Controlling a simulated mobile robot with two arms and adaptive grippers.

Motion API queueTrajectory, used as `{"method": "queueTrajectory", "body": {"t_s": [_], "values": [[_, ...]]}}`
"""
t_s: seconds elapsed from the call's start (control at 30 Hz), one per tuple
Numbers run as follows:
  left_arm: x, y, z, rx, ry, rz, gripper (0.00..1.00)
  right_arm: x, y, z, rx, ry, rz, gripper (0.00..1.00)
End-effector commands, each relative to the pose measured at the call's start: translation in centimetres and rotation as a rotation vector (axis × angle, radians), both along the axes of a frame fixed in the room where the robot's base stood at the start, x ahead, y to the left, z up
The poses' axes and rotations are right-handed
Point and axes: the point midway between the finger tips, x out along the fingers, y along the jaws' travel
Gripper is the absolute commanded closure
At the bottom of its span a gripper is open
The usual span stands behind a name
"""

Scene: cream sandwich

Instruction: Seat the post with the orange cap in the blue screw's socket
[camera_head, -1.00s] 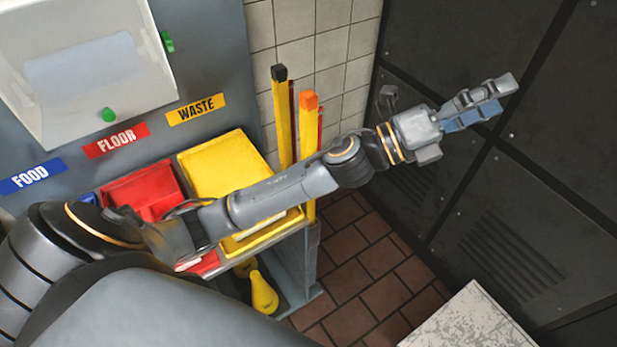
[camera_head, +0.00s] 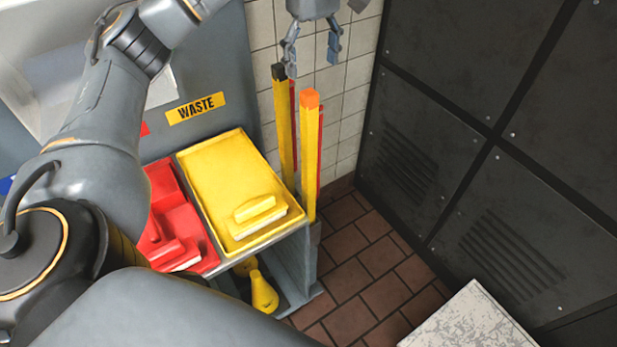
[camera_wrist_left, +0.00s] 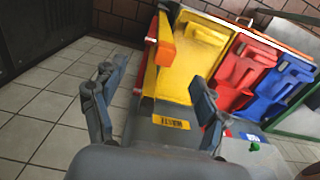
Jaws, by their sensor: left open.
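The post with the orange cap (camera_head: 310,150) stands upright at the right edge of the cart, its orange top clear in the head view. Its orange cap seems to show in the left wrist view (camera_wrist_left: 166,42). A similar yellow post with a black cap (camera_head: 284,125) stands just left of it and behind. My left gripper (camera_head: 313,62) is open and empty, fingers pointing down, above the posts in the head view and apart from the orange cap. Its spread fingers also show in the left wrist view (camera_wrist_left: 157,74). I cannot make out the blue screw or its socket. My right gripper is out of view.
A yellow tray (camera_head: 205,170) and a red tray (camera_head: 165,185) sit on the cart beside the posts; a blue one (camera_wrist_left: 280,88) shows in the wrist view. Thin red rods stand behind the posts. Tiled wall and dark panels (camera_head: 470,100) enclose the corner.

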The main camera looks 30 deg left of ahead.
Motion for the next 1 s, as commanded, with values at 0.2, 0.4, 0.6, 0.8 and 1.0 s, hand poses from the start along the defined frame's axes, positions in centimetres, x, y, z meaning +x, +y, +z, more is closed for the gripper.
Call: {"method": "queueTrajectory", "body": {"t_s": [0.2, 0.4, 0.6, 0.8, 1.0], "values": [[-0.1, -0.1, -4.1, 0.001, 0.009, -0.003, 0.26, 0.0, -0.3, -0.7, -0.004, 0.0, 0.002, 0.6], [-0.1, 0.0, -6.8, 0.001, 0.006, -0.001, 0.26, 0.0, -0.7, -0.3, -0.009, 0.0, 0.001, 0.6], [-0.1, -0.1, -8.2, 0.001, 0.004, -0.002, 0.26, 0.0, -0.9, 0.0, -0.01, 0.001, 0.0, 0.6], [0.0, 0.0, -10.7, 0.001, 0.009, -0.002, 0.26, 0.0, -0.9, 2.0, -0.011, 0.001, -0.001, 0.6], [0.1, 0.0, -13.1, 0.0, 0.004, -0.001, 0.26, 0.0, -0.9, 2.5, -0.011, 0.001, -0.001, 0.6]]}}
